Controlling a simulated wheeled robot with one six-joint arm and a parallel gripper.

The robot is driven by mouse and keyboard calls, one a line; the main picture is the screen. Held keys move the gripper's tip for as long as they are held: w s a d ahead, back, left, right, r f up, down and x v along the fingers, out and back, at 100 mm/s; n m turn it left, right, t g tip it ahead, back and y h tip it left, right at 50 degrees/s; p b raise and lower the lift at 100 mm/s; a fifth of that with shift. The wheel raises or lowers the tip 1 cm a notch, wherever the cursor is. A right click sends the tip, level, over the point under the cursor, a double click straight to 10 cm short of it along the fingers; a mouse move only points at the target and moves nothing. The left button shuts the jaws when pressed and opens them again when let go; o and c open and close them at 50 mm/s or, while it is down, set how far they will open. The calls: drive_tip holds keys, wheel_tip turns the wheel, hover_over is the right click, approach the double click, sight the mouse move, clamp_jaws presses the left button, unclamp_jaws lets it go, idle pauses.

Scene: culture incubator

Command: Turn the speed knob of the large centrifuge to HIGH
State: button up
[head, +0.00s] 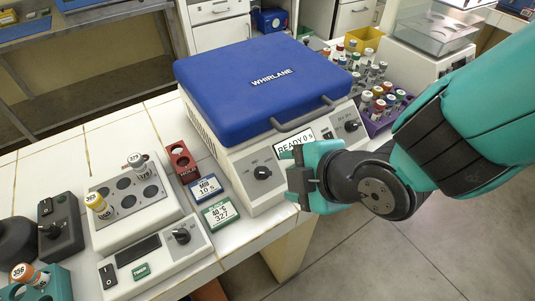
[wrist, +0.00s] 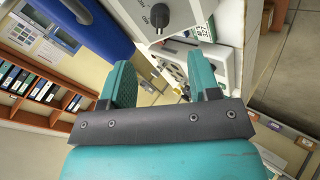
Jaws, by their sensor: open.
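The large centrifuge (head: 228,150) stands on the white bench with its blue lid (head: 255,85) shut. Its sloped front panel has a left knob (head: 262,173), a display reading "READY 0 s" (head: 294,142) and a right knob (head: 351,126). The dial labels are too small to read, so I cannot tell which knob is speed. My gripper (head: 294,176) is in front of the panel, to the right of the left knob, hiding part of the panel. In the wrist view my gripper (wrist: 163,77) is open and empty; a grey knob (wrist: 160,15) shows beyond the fingertips, apart from them.
A smaller device with a knob (head: 181,236) and a tube block (head: 130,195) stand at left. Red, blue and green labelled blocks (head: 219,213) lie beside the centrifuge. Tube racks (head: 378,125) stand at right. The floor (head: 440,250) in front is clear.

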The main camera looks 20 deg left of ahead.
sight(266, 173)
drive_tip(key=p+x, duration=0.1)
drive_tip(key=x, duration=0.9)
drive_tip(key=shift+w+a+f, duration=0.15)
drive_tip(key=shift+f, duration=0.05)
drive_tip(key=c, duration=0.9)
